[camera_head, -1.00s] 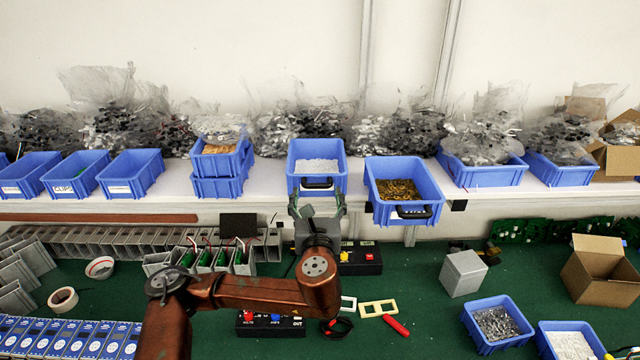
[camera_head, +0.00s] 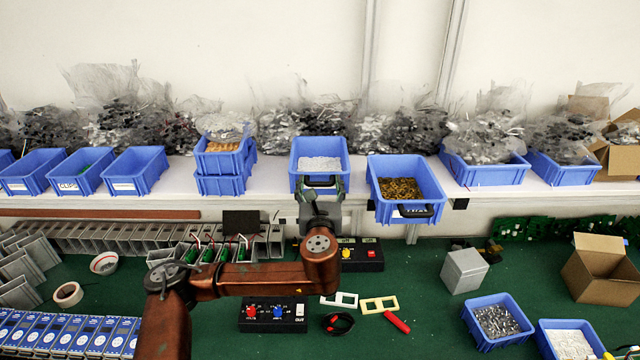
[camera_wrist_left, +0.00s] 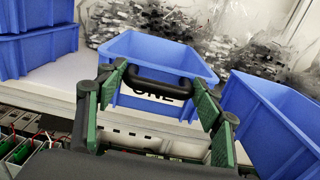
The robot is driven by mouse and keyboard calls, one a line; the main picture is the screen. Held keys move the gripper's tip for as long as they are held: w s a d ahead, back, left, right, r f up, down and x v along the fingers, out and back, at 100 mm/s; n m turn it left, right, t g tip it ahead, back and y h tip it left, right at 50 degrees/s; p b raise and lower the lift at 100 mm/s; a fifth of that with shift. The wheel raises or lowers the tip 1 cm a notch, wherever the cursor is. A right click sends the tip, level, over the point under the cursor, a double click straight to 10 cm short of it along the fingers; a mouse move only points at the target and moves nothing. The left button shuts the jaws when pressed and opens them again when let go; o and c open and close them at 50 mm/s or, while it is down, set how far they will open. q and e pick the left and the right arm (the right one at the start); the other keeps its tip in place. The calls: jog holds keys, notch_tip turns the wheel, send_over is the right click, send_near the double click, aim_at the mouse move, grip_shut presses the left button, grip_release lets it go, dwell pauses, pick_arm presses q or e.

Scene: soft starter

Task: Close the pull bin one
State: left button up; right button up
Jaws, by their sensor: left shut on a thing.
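Bin one (camera_head: 320,158) is a blue bin holding white parts, on the white shelf in the middle of the head view. In the left wrist view its front (camera_wrist_left: 152,104) carries the label ONE, partly covered by a black handle (camera_wrist_left: 160,80). My left gripper (camera_head: 320,186) is at the bin's front. In the left wrist view its green-padded fingers (camera_wrist_left: 158,82) stand at the two ends of the handle, shut on it. My right gripper is not in view.
A blue bin (camera_head: 432,182) with brass-coloured parts juts over the shelf edge just to the right. Stacked blue bins (camera_head: 222,183) stand to the left. Plastic bags of parts line the wall. Below, the green bench holds control boxes (camera_head: 274,312), tape rolls and cartons.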

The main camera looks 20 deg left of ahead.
pick_arm(q)
jog(key=c, duration=0.8)
jog(key=x, duration=0.3)
jog(key=shift+w+a+r+p, duration=0.1)
jog(key=shift+w+a+p, duration=0.05)
jog(key=shift+w+p, duration=0.15)
jog(key=o, duration=1.4)
jog(key=shift+s, duration=0.1)
send_near(320, 173)
jog(key=shift+s+d+f, duration=0.25)
jog(key=shift+s, duration=0.25)
jog(key=shift+s+d+f, duration=0.2)
jog(key=shift+s+d, duration=0.05)
jog(key=shift+s, duration=0.25)
jog(key=shift+r, duration=0.1)
